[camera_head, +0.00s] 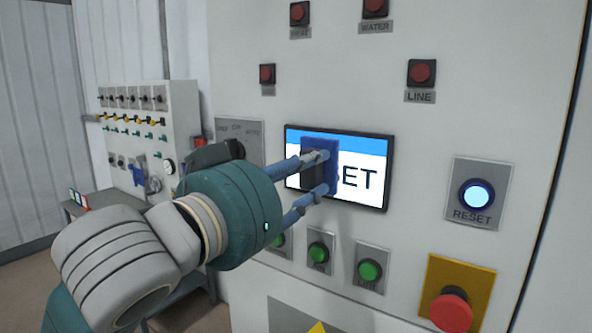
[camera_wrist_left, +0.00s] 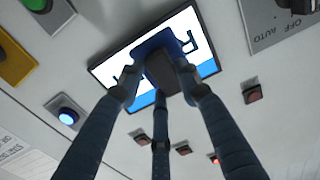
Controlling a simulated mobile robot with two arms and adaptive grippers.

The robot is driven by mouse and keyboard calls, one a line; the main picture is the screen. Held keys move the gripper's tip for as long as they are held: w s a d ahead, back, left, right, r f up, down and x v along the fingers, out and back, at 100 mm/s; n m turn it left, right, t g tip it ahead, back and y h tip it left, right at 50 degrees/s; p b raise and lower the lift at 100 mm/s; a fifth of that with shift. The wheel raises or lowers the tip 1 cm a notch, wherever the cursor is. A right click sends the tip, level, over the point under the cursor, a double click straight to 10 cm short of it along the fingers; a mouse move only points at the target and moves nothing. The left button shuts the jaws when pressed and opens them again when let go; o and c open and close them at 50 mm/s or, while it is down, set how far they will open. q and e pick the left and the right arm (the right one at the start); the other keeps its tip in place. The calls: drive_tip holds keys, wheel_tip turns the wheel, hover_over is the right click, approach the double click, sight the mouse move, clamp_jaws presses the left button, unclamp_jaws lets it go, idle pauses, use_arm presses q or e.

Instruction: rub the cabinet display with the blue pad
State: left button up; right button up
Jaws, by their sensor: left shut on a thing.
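The cabinet display (camera_head: 374,160) is a dark-framed screen with a blue band on top and black letters on white, of which "ET" is readable. My left gripper (camera_head: 323,172) is shut on the blue pad (camera_head: 332,150), which has a dark block as its grip. The pad is at the left-middle of the display and hides part of the lettering. In the left wrist view the fingers close round the dark block, with the blue pad (camera_wrist_left: 153,43) against or very near the display (camera_wrist_left: 207,68). Whether it touches cannot be told. My right gripper is not in view.
A lit reset button (camera_head: 476,195) and a red emergency button (camera_head: 451,312) on a yellow plate are right of the display. Green buttons (camera_head: 369,271) sit below it, red indicators (camera_head: 421,72) above. A smaller panel (camera_head: 140,135) with switches stands at left.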

use_arm(q)
drive_tip(key=shift+s+d, duration=0.65)
drive_tip(key=shift+d, duration=0.15)
drive_tip(key=shift+w+d+p, duration=0.1)
drive_tip(key=shift+p, duration=0.2)
drive_tip(key=w+a, duration=0.2)
drive_tip(key=a, duration=0.1)
drive_tip(key=shift+w+a, duration=0.2)
drive_tip(key=shift+s+p, duration=0.1)
drive_tip(key=shift+p, duration=0.25)
drive_tip(key=p+v, duration=0.1)
drive_tip(key=v, duration=0.4)
drive_tip(key=shift+s+a, duration=0.2)
